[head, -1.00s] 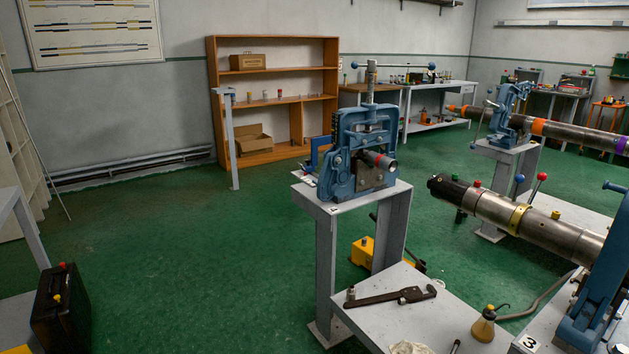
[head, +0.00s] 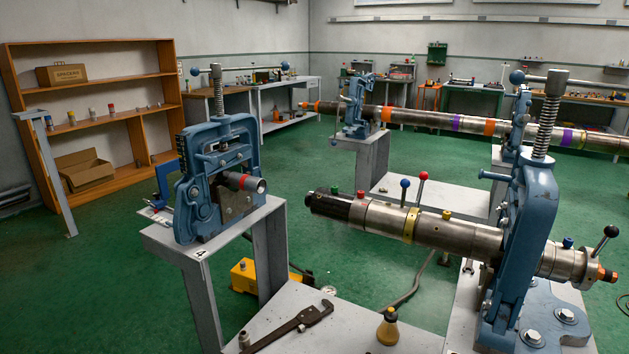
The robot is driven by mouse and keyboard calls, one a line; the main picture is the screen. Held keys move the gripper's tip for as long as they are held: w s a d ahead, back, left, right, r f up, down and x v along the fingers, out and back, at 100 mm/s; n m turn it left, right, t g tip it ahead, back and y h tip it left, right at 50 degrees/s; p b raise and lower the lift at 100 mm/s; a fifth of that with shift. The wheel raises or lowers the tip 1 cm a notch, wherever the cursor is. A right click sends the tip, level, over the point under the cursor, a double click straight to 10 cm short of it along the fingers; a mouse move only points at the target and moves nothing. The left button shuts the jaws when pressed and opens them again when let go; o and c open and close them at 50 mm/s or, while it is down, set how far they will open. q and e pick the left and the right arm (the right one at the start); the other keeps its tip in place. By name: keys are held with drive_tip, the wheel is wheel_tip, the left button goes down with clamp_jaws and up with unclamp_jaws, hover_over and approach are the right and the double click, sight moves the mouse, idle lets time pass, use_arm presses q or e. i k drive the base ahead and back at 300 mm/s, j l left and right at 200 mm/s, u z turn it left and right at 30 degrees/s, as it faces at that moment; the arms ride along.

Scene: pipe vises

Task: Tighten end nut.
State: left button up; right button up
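Neither of my grippers is in the head view. A large steel pipe tool (head: 462,237) lies roughly level, clamped in a blue vise (head: 526,215) at the right. Its left end is a black section (head: 332,207); its right end has a ribbed collar (head: 562,263) and an orange-banded tip (head: 606,275). I cannot tell which part is the end nut. A pipe wrench (head: 292,326) lies on the low grey table (head: 345,325) in front.
A yellow-topped oil can (head: 388,328) stands near the wrench. A yellow pump unit (head: 250,276) and a hose lie on the floor. A long pipe (head: 420,119) in vises crosses the back. A wooden shelf (head: 100,190) is at left. Green floor (head: 110,285) is open at left.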

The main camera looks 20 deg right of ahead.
sight(588, 279)
drive_tip(key=i+z, duration=0.15)
drive_tip(key=z, duration=0.25)
drive_tip(key=i+z, duration=0.2)
drive_tip(key=z, duration=0.15)
drive_tip(key=i+j+z, duration=0.1)
drive_tip(key=z, duration=0.3)
drive_tip(key=i, duration=0.05)
